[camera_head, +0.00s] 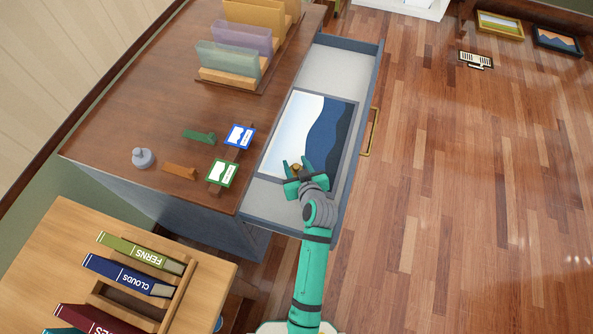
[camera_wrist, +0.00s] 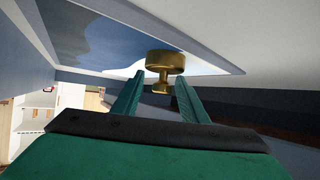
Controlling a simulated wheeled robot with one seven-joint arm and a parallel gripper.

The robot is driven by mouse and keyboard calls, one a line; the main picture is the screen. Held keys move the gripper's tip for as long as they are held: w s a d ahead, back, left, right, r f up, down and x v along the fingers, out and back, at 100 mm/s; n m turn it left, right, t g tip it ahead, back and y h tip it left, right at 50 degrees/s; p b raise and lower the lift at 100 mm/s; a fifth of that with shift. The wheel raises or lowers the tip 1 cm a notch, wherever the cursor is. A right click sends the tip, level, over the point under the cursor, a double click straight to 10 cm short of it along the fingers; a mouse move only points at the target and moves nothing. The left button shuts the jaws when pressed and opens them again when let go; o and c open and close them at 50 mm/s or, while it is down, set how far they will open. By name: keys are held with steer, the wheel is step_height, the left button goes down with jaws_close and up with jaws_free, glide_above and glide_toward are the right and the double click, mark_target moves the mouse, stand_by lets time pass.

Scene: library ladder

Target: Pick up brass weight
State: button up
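The brass weight (camera_wrist: 165,64) is a gold knobbed cylinder. In the wrist view it shows just beyond my fingertips, with its narrow neck and small knob between the finger lines. In the head view the weight (camera_head: 296,168) is a small gold spot between my fingers, on the blue-and-white picture sheet (camera_head: 305,120) in the open drawer. My gripper (camera_head: 296,166) is over the sheet's lower part with its green fingers spread. In the wrist view my gripper (camera_wrist: 160,85) also shows its fingers apart, with a gap around the weight's knob. Contact with the weight is not visible.
The open drawer (camera_head: 369,75) has raised walls around the sheet. The desk top (camera_head: 130,115) at left holds a grey knobbed weight (camera_head: 142,158), small framed cards (camera_head: 222,172) and a file rack (camera_head: 228,78). Wooden floor at right is largely clear.

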steer(key=shift+x, duration=1.3)
jaws_close()
